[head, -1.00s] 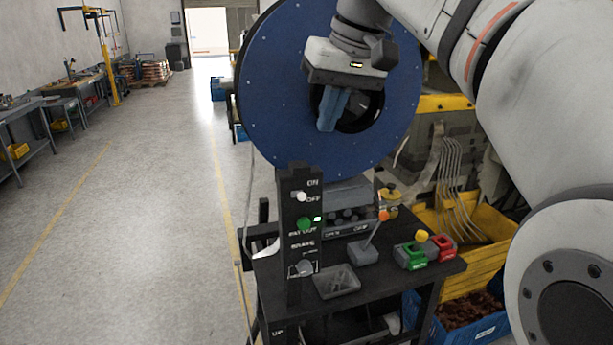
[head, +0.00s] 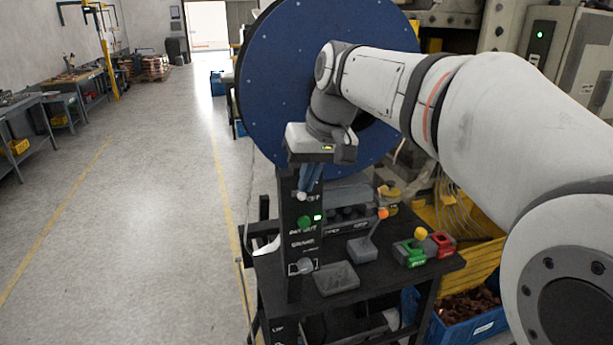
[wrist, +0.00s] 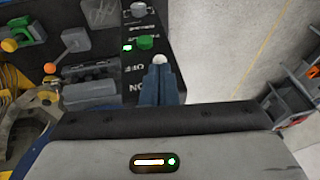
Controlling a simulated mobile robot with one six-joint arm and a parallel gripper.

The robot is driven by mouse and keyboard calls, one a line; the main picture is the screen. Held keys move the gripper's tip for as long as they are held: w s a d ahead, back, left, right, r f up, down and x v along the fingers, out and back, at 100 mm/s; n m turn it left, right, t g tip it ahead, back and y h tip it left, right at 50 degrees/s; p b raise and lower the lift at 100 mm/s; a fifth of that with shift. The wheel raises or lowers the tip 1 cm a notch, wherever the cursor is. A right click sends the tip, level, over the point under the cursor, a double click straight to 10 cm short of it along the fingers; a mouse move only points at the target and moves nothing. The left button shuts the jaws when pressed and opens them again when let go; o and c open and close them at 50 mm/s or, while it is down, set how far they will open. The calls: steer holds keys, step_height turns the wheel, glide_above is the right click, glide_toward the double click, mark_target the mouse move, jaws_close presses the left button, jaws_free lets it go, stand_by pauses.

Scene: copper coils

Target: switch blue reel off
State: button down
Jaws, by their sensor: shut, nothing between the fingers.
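The blue reel (head: 285,85) stands upright behind a black control panel (head: 294,262). A white-tipped switch (head: 301,196) sits near the panel top, its tip about level with the OFF label; it also shows in the wrist view (wrist: 158,58). My gripper (head: 303,191) points down at the panel top, its blue fingers shut and empty. In the wrist view the fingertips (wrist: 158,70) are right at the white tip; I cannot tell whether they touch. The ON label (wrist: 140,87) lies beside the fingers. My fingers partly hide the panel top in the head view.
Below the switch are a green knob (head: 304,223) and a lit green lamp (head: 318,218). An orange-tipped lever (head: 375,228) and a green and red button box (head: 424,248) stand on the black table to the right. Open floor (head: 150,220) lies left.

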steer(key=shift+w+a+f, duration=0.1)
steer(key=shift+f, duration=0.35)
steer(key=shift+f+b, duration=0.15)
steer(key=shift+b, duration=0.3)
steer(key=shift+t+b, duration=0.3)
steer(key=shift+b, duration=0.25)
steer(key=shift+s+f+b, duration=0.2)
steer(key=shift+s+b, duration=0.05)
steer(key=shift+b, duration=0.35)
steer(key=t+b, duration=0.1)
steer(key=b, duration=0.2)
steer(key=f+t+y+b, duration=0.1)
steer(key=b, duration=0.3)
steer(key=s+t+b, duration=0.1)
steer(key=t+b, duration=0.1)
steer(key=b, duration=0.2)
steer(key=shift+d+f+y, duration=0.25)
steer(key=shift+f+y, duration=0.05)
steer(key=shift+f, duration=0.1)
steer(key=shift+s+r, duration=0.1)
